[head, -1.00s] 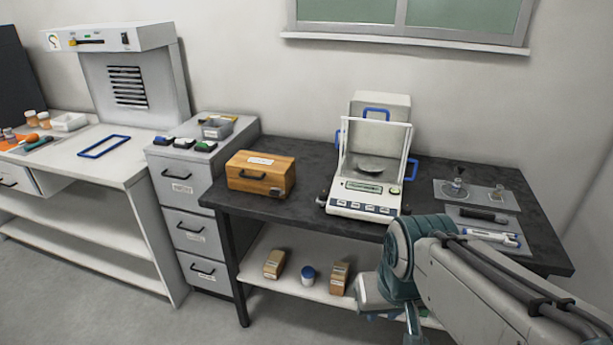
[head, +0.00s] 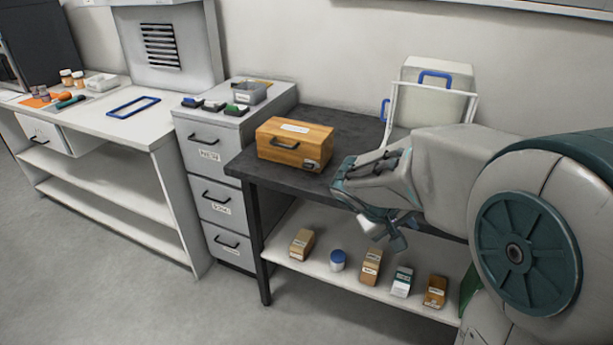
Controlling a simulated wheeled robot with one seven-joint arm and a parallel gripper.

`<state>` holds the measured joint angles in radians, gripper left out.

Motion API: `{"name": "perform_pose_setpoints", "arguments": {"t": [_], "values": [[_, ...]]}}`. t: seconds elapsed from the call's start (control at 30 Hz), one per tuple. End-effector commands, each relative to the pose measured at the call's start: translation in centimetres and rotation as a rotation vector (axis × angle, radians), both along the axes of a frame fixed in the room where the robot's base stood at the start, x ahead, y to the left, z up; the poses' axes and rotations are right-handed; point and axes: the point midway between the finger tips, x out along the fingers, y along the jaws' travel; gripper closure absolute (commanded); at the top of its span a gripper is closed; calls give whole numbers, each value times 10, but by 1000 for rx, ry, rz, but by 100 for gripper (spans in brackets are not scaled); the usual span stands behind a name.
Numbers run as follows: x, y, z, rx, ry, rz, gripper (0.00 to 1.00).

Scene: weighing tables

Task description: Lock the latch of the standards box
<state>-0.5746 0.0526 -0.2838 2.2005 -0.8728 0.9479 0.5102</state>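The wooden standards box (head: 290,148) sits shut on the dark table, left of my arm. It has a dark handle on its front and a pale label on top. A small metal latch (head: 311,165) is on the right of its front face; it is too small to tell whether it is locked. My gripper (head: 395,236) hangs in front of the table edge, to the right of and lower than the box in the picture, apart from it. Its fingers are small and partly overlapped by the wrist, so their opening is unclear.
A white case (head: 436,92) with blue handles stands behind. Small boxes and a jar (head: 337,260) are on the lower shelf. A drawer cabinet (head: 222,150) adjoins the table's left.

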Motion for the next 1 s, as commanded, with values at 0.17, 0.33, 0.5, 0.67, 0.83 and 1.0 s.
{"name": "perform_pose_setpoints", "arguments": {"t": [0.17,0.33,0.5,0.67,0.83,1.0], "values": [[73,55,-37,-272,-128,198,78],[127,138,-54,-493,-309,425,78],[151,221,-64,-629,-474,626,78],[155,266,-68,-684,-558,731,78],[165,272,-66,-697,-579,753,78],[192,261,-67,-698,-576,751,78]]}}
